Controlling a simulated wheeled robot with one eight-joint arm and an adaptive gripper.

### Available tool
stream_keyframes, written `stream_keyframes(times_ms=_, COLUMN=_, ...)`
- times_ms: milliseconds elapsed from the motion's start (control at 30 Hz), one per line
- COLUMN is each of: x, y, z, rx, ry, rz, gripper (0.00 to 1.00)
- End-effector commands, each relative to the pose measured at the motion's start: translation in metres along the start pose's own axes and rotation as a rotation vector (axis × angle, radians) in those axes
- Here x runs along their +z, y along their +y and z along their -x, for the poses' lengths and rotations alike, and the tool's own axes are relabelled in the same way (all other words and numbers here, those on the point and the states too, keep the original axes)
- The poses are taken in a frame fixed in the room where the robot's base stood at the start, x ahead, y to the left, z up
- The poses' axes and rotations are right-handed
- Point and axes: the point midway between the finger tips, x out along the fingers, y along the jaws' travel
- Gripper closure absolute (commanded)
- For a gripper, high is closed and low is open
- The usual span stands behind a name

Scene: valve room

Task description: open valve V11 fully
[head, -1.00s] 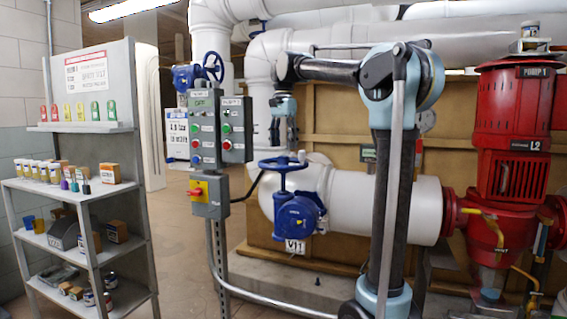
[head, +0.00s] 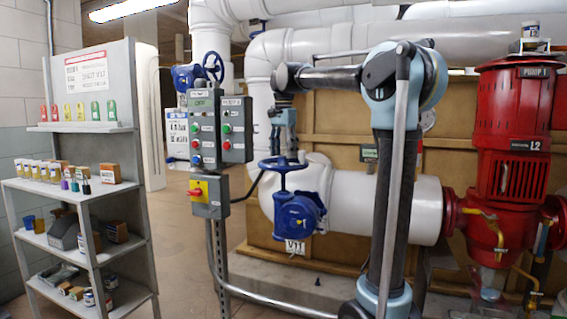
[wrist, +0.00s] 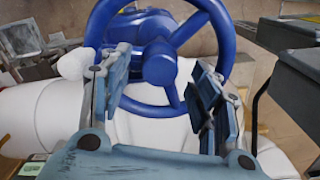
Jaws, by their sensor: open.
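Valve V11 has a blue handwheel (head: 282,163) on a blue body (head: 297,214), with a V11 tag (head: 295,247) below. It sits on a thick white pipe. My gripper (head: 285,150) points down just above the handwheel. In the wrist view, my open gripper (wrist: 158,65) has one finger on each side of the wheel's blue hub (wrist: 160,68). The near rim (wrist: 150,108) runs across between the fingers, which overlap it in the picture. I cannot tell whether either finger touches it. Nothing is held.
A grey control panel (head: 205,130) with buttons stands left of the valve, with a red-and-yellow switch (head: 198,191) below. Another blue handwheel (head: 213,67) is behind it. A red pump (head: 513,130) stands at right. A shelf (head: 85,190) of small items is at left.

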Motion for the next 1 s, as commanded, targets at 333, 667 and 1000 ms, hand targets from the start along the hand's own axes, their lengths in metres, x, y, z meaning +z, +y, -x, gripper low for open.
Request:
stream_keyframes(times_ms=333, x=0.001, y=0.0, z=-0.022, rx=0.0, ry=0.0, rz=0.0, gripper=0.43)
stream_keyframes(times_ms=667, x=0.001, y=0.0, z=-0.036, rx=0.0, ry=-0.001, rz=0.0, gripper=0.43)
stream_keyframes(times_ms=1000, x=0.001, y=0.0, z=-0.037, rx=-0.002, ry=-0.001, rz=0.0, gripper=0.64)
